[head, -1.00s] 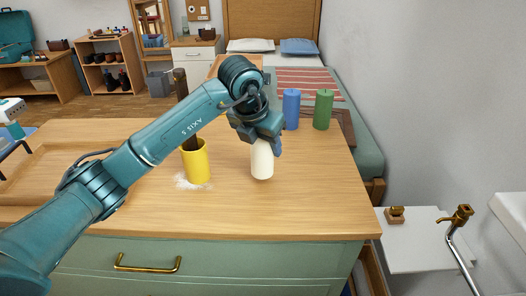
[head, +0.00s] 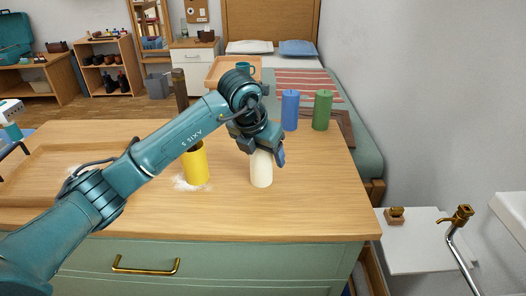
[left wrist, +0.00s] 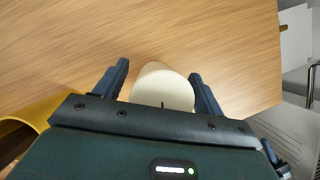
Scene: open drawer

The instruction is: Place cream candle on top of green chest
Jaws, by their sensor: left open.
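The cream candle (head: 261,170) stands upright on the wooden top of the green chest (head: 310,205). In the left wrist view the candle (left wrist: 163,88) shows from above, its dark wick visible, between my two fingers. My left gripper (head: 264,148) is open around the candle's upper part, with a finger on each side in the left wrist view (left wrist: 162,76). The gripper hides the candle's top in the head view. My right gripper is not in view.
A yellow cup (head: 196,166) stands left of the candle, with white powder (head: 190,184) at its foot. A blue candle (head: 290,110) and a green candle (head: 322,110) stand at the back right. A wooden tray (head: 60,165) lies at the left. The front right top is clear.

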